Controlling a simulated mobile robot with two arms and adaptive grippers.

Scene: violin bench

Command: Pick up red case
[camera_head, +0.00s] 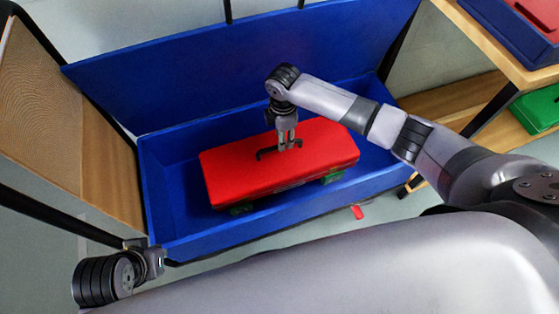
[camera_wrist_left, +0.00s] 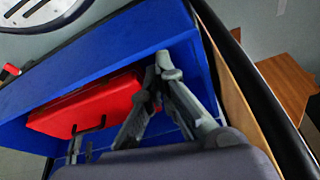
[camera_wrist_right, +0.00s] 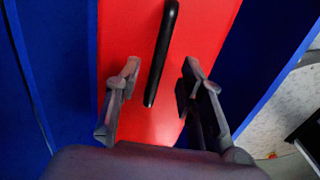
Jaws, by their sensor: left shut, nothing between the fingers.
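The red case (camera_head: 240,170) lies inside a blue open box (camera_head: 165,205), its black handle (camera_head: 265,154) on top. My right gripper (camera_head: 287,145) is over the case at the handle, pointing down. In the right wrist view its fingers (camera_wrist_right: 160,80) are spread, with the handle (camera_wrist_right: 162,50) between them and a gap on each side. My left gripper (camera_head: 157,262) is outside the box, near its front left corner. In the left wrist view its fingertips (camera_wrist_left: 164,66) meet with nothing between them, and the red case (camera_wrist_left: 90,105) is beyond to the left.
The box's blue lid (camera_head: 230,65) stands open behind it. Green pieces (camera_head: 240,208) show under the case's front edge. A wooden table (camera_head: 480,35) at the upper right carries a blue case, with a green case (camera_head: 540,108) below. A wooden panel (camera_head: 45,95) stands left.

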